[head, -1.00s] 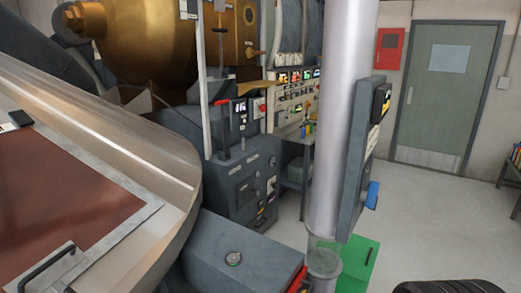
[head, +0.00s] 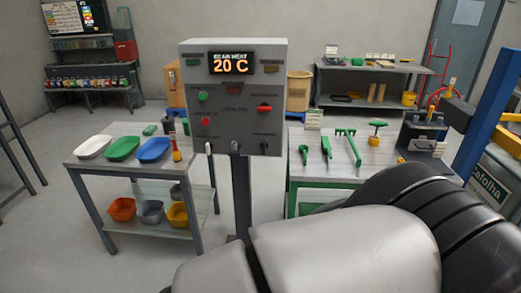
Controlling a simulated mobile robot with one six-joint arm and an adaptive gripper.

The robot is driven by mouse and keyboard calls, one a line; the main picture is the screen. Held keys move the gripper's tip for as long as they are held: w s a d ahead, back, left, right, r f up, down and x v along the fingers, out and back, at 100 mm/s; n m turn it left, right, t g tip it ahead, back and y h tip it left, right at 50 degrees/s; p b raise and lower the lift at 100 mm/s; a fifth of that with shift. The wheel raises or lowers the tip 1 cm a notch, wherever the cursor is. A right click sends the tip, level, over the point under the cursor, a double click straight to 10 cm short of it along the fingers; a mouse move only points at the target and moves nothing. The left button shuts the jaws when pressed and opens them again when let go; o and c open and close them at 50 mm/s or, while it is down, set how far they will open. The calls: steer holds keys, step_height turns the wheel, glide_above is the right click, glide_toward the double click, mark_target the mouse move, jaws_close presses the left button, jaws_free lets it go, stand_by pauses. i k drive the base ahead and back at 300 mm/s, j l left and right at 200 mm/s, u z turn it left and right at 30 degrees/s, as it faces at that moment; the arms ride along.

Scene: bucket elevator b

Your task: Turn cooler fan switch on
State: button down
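A grey control box (head: 235,128) stands on a post in the middle of the head view. Its display (head: 231,63) reads 20 C under a line that looks like "BEAN HEAT". Its face has a green knob (head: 203,96), a red knob (head: 205,121) and a red switch (head: 265,108), with small labels. Most labels are too small to read, so I cannot tell whether one of these is the cooler fan switch. My gripper is not in view. A grey and black part that looks like my own arm fills the bottom right.
Left of the box stands a table (head: 85,172) with several coloured trays and bowls. Right of it, a bench (head: 345,172) holds green tools. A shelf (head: 372,66) stands behind, with a blue post (head: 490,110) at the right. Open floor lies at the lower left.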

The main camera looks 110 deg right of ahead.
mark_target(264, 145)
steer(key=j+z, duration=0.1)
steer(key=z, duration=3.7)
steer(key=i+j, duration=0.15)
steer(key=j, duration=0.15)
steer(key=i+j, duration=0.2)
steer(key=j, duration=0.15)
steer(key=i+j, duration=0.15)
steer(key=j, duration=0.15)
steer(key=i+j, duration=0.15)
steer(key=j, duration=0.2)
